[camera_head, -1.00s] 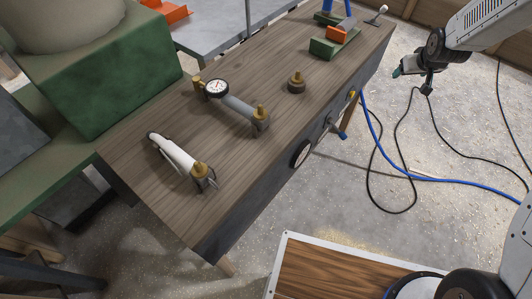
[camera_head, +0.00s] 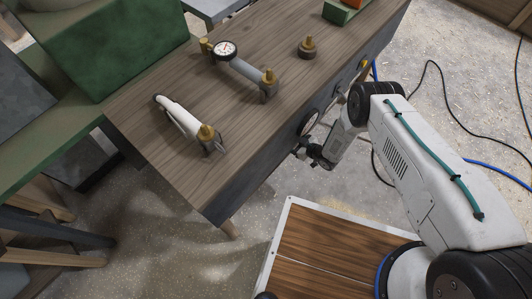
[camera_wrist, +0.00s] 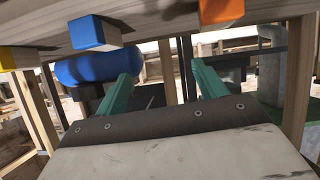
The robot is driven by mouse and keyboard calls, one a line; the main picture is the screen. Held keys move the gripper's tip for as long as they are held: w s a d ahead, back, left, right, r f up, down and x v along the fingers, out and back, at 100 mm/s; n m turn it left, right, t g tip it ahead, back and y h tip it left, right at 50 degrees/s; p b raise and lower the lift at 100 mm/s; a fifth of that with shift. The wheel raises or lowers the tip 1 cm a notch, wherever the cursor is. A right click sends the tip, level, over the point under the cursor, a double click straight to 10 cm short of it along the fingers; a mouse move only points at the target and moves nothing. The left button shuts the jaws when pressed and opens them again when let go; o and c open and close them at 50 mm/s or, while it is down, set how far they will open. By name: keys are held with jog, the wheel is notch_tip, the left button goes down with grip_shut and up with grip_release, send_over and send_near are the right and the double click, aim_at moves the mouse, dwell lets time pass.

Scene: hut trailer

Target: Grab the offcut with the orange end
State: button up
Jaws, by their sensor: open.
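In the wrist view, a wooden offcut with an orange end (camera_wrist: 221,10) juts toward me at the top edge of the picture, right of the middle. Its upper part is cut off by the frame. My gripper (camera_wrist: 165,72) is open, its two teal fingers apart with nothing between them. The orange end lies above the fingertips, over the right finger, and is apart from them. In the head view my gripper (camera_head: 316,156) is low beside the near long side of the workbench. I cannot make out this offcut in the head view.
A blue-ended offcut (camera_wrist: 95,33) and a yellow-ended one (camera_wrist: 18,58) jut out to the left of the orange end. A blue rounded object (camera_wrist: 100,68) is behind the left finger. The workbench (camera_head: 225,110) holds a gauge (camera_head: 225,50) and clamp-like fittings.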

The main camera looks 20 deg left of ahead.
jog(key=s+a+f, duration=0.1)
jog(key=s, duration=0.1)
jog(key=s+a+f+n+g+y, duration=0.1)
jog(key=s, duration=0.1)
jog(key=s+a+f+g, duration=0.1)
jog(key=s+a, duration=0.1)
jog(key=s, duration=0.1)
jog(key=shift+s+n+y, duration=0.1)
jog(key=shift+n+y, duration=0.2)
jog(key=x, duration=0.7)
jog(key=shift+f, duration=0.3)
jog(key=c, duration=1.1)
